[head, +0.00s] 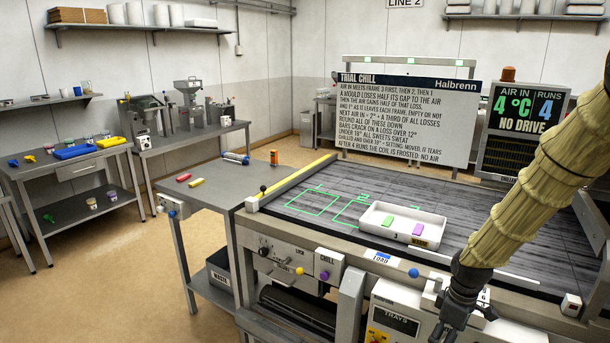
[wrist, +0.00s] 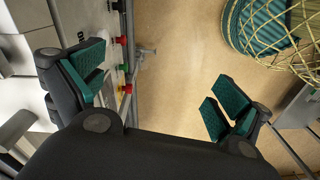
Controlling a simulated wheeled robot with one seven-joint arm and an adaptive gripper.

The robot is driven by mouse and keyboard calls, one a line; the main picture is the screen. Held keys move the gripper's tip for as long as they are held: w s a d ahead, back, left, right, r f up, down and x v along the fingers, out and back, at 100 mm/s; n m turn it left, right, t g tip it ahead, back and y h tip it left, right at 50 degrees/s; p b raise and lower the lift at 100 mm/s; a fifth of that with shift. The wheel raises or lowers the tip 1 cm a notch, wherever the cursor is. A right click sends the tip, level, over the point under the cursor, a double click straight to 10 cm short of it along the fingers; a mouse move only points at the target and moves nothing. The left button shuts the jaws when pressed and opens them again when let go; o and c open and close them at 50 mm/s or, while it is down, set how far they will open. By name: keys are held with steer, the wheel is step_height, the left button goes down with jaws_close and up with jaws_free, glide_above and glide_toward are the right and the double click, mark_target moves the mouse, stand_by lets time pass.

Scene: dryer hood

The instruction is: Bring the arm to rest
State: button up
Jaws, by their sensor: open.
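My gripper (head: 461,318) hangs at the lower right of the head view, below a cream ribbed arm sleeve and in front of the machine's front panel. In the wrist view my gripper (wrist: 155,90) is open, with its two green-padded fingers wide apart. A white tray (head: 440,229) lies on the dark conveyor bed (head: 500,237), holding a green piece (head: 387,222) and a purple piece (head: 417,229). The tray is apart from my gripper, up and to the left of it.
The machine's front panel with red and yellow buttons (wrist: 126,87) is close beside the left finger. A grey side table (head: 215,188) holds red and yellow pieces. Open floor lies at the left front.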

steer(key=s+a+f+m, duration=0.2)
steer(key=s+a+f, duration=0.2)
steer(key=s+f, duration=0.5)
steer(key=s+a+f+m, duration=0.3)
steer(key=s+a+f, duration=0.3)
steer(key=f, duration=0.5)
steer(key=s+a+f+m, duration=0.1)
steer(key=s+f+m, duration=0.1)
steer(key=s, duration=0.9)
steer(key=s+a+f+m+b, duration=0.1)
steer(key=s+f, duration=0.4)
steer(key=s, duration=0.5)
steer(key=shift+s+a+m, duration=0.15)
steer(key=shift+s+m, duration=0.2)
steer(key=shift+m, duration=0.35)
